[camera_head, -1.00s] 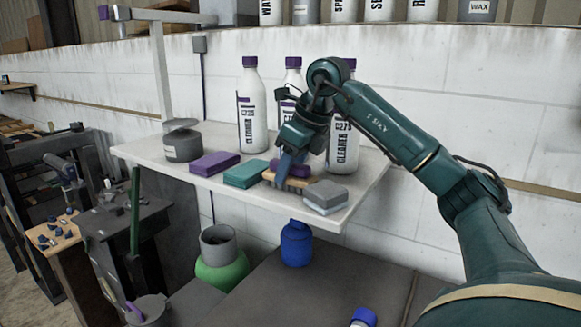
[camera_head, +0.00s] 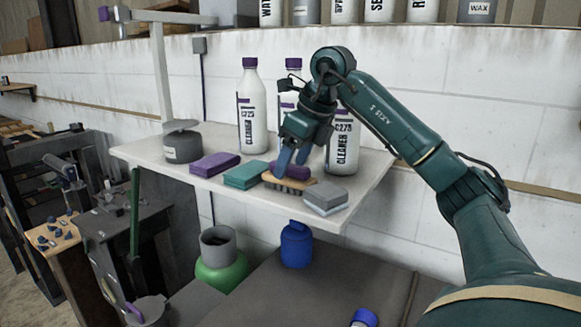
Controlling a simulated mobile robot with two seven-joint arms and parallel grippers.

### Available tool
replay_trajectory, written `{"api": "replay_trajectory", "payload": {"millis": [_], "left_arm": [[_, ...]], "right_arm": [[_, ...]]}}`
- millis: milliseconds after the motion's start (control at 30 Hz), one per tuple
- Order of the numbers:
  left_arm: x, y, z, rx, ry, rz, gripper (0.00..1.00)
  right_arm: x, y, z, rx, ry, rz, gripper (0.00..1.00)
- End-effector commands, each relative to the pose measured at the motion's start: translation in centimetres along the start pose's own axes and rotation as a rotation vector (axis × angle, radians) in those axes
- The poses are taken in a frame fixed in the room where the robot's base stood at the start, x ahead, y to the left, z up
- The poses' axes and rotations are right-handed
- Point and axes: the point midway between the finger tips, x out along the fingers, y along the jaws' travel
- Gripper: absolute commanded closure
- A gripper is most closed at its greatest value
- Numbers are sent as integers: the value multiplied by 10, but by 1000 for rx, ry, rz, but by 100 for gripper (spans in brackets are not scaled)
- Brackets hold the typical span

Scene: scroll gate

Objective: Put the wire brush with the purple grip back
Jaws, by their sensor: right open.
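The wire brush with the purple grip (camera_head: 288,181) sits on the pale shelf (camera_head: 367,186), bristles down, between a teal block and a grey block. Its wooden body and dark bristles show below the purple grip. My right gripper (camera_head: 292,160) is open just above the brush, its blue fingers pointing down. The fingers partly cover the back of the grip, and I cannot tell whether they touch it. My left gripper is not in view.
A purple block (camera_head: 214,164), a teal block (camera_head: 245,174) and a grey block (camera_head: 324,197) lie along the shelf's front. Cleaner bottles (camera_head: 252,106) stand behind. A grey tin (camera_head: 182,143) is at the left. A blue bottle (camera_head: 296,245) stands below.

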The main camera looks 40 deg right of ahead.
Motion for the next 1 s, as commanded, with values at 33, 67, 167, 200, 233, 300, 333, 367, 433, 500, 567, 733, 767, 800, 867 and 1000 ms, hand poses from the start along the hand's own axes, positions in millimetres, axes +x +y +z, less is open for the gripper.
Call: {"api": "replay_trajectory", "payload": {"millis": [33, 67, 167, 200, 233, 300, 333, 367, 433, 500, 567, 733, 767, 800, 867, 1000], "left_arm": [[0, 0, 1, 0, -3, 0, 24], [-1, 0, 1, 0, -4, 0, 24], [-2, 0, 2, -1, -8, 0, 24], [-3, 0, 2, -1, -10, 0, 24], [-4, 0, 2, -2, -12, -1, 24], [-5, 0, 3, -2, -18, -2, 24], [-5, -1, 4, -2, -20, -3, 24], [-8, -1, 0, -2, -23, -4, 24], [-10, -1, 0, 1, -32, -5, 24], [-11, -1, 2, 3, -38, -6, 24], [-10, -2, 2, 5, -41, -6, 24], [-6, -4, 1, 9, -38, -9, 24], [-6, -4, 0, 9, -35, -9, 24], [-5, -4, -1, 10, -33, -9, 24], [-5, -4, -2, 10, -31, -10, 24], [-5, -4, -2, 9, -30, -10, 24]], "right_arm": [[-12, 0, 1, 0, -7, -1, 39], [-19, 0, 1, 0, -7, -1, 39], [-42, 0, 1, 0, -7, -1, 39], [-51, 0, 1, 0, -6, -1, 39], [-58, 0, 2, 0, -7, -1, 39], [-71, 0, 1, -1, -6, 0, 39], [-76, 0, 1, -1, -5, 0, 39], [-84, 0, 2, 0, -3, -2, 39], [-92, 0, 1, 1, -2, -3, 39], [-97, 0, 1, 0, -2, -1, 39], [-100, 0, 1, 0, -1, -2, 39], [-100, 0, 0, 0, 0, 0, 39], [-100, 0, 0, 0, 0, 0, 39], [-100, 0, 0, 0, 0, 0, 39], [-100, 0, 0, 0, 0, 0, 39], [-100, 0, 0, 0, 0, 0, 39]]}}
